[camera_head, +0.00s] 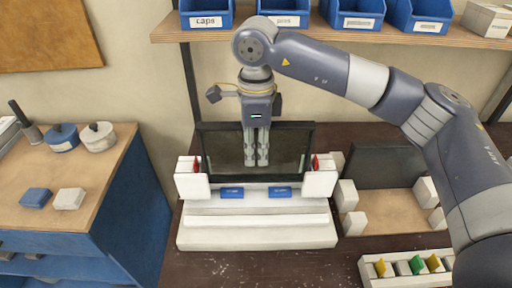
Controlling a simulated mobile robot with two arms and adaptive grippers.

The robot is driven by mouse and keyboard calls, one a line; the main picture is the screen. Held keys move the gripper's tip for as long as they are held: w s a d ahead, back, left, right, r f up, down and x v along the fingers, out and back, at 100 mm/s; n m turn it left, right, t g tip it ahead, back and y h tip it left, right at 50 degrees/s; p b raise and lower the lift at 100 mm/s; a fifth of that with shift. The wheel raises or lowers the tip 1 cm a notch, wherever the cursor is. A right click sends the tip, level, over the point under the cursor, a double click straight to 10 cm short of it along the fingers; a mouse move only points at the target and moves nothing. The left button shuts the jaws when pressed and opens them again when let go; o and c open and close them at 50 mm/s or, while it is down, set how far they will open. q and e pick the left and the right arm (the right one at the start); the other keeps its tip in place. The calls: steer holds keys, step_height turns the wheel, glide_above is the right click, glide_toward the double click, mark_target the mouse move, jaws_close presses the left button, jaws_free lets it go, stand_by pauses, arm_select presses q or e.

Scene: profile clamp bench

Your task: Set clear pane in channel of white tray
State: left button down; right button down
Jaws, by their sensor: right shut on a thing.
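The clear pane (223,152), see-through with a dark edge, stands about upright at the back of the white tray (257,238). A white end block with a red part stands at each side, the left block (192,186) and the right block (320,184). My right gripper (256,163) points down at the middle of the pane, its fingers shut on it. My left gripper is not in view.
A second dark panel (385,167) stands behind a wooden board with white blocks at right. A white rack (405,268) with coloured pieces lies at front right. Blue bins (357,12) line the shelf above. A blue cabinet (135,205) stands left.

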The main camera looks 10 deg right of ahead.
mark_target(256, 138)
steer(key=shift+f+b, duration=1.8)
steer(key=shift+f, duration=0.55)
steer(key=c, duration=1.4)
jaws_free()
steer(key=shift+o, duration=0.2)
steer(key=shift+r, duration=0.1)
steer(key=shift+r+p, duration=2.25)
steer(key=shift+r, duration=1.65)
